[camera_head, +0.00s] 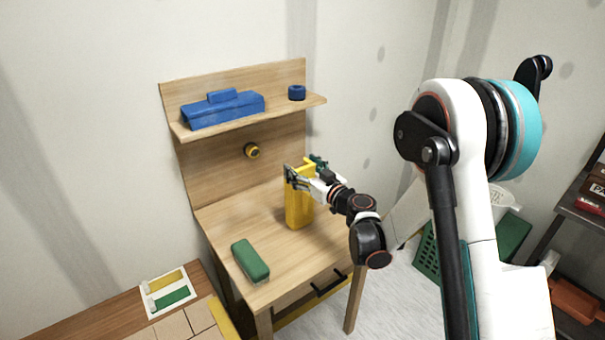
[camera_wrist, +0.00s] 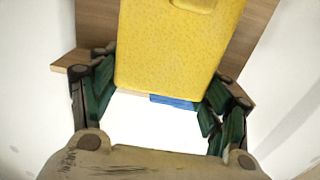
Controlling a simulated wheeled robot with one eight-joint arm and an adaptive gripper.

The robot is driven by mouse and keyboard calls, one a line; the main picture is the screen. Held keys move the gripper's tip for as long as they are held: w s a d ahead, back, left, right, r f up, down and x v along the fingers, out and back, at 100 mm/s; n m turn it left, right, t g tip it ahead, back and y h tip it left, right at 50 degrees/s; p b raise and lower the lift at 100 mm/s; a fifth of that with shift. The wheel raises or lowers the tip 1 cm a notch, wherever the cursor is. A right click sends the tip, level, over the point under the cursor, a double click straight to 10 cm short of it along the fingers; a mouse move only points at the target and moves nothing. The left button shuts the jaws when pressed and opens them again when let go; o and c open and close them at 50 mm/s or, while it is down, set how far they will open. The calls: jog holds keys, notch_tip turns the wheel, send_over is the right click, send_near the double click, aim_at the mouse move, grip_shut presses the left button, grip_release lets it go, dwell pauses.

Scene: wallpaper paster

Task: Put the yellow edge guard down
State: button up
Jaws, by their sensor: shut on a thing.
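The yellow edge guard (camera_head: 298,208) is a tall yellow block, upright over the wooden bench top in the head view. My gripper (camera_head: 303,168) is shut on its upper part, reaching in from the right. Whether its lower end touches the wood cannot be told. In the wrist view the yellow edge guard (camera_wrist: 178,50) fills the upper middle, between the dark green fingers of my gripper (camera_wrist: 160,92). The fingers hide parts of its upper end.
A green block (camera_head: 250,260) lies on the wooden bench (camera_head: 222,222) at front left. Above, a shelf (camera_head: 275,109) bears a blue tool (camera_head: 223,108) and a blue ring (camera_head: 297,92). A yellow-black round piece (camera_head: 251,150) is on the back panel. Bench top between is bare.

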jog(key=shift+f, duration=0.25)
jog(key=o, duration=1.2)
jog(key=shift+c, duration=0.2)
